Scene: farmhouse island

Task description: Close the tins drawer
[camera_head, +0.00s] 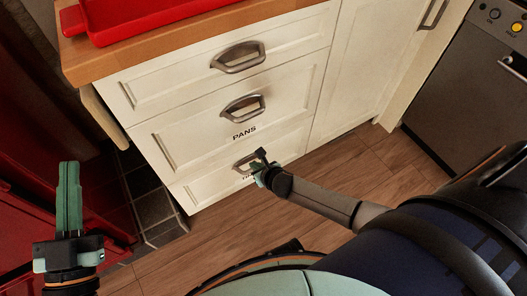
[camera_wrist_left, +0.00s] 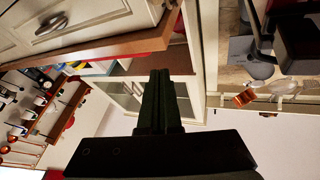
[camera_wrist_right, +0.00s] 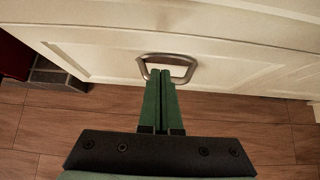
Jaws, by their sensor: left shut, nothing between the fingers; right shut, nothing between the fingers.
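The tins drawer (camera_head: 208,188) is the bottom white drawer of the island, below the drawer labelled PANS. Its front looks about level with the drawer fronts above it. Its own label is mostly hidden by my right gripper. My right gripper (camera_head: 261,173) is shut and empty, at the drawer's metal handle. In the right wrist view the fingertips (camera_wrist_right: 160,72) overlap the lower opening of the handle (camera_wrist_right: 168,59); I cannot tell whether they touch. My left gripper (camera_head: 69,166) is shut and empty, away from the drawer at the left, and its fingers (camera_wrist_left: 159,74) show in the left wrist view.
The pans drawer (camera_head: 190,138) and the top drawer (camera_head: 180,88) look shut. A red tray (camera_head: 150,20) sits on the wooden counter (camera_head: 85,65). A dishwasher-like appliance (camera_head: 465,90) stands at the right. Wooden floor (camera_head: 335,160) lies clear before the drawers.

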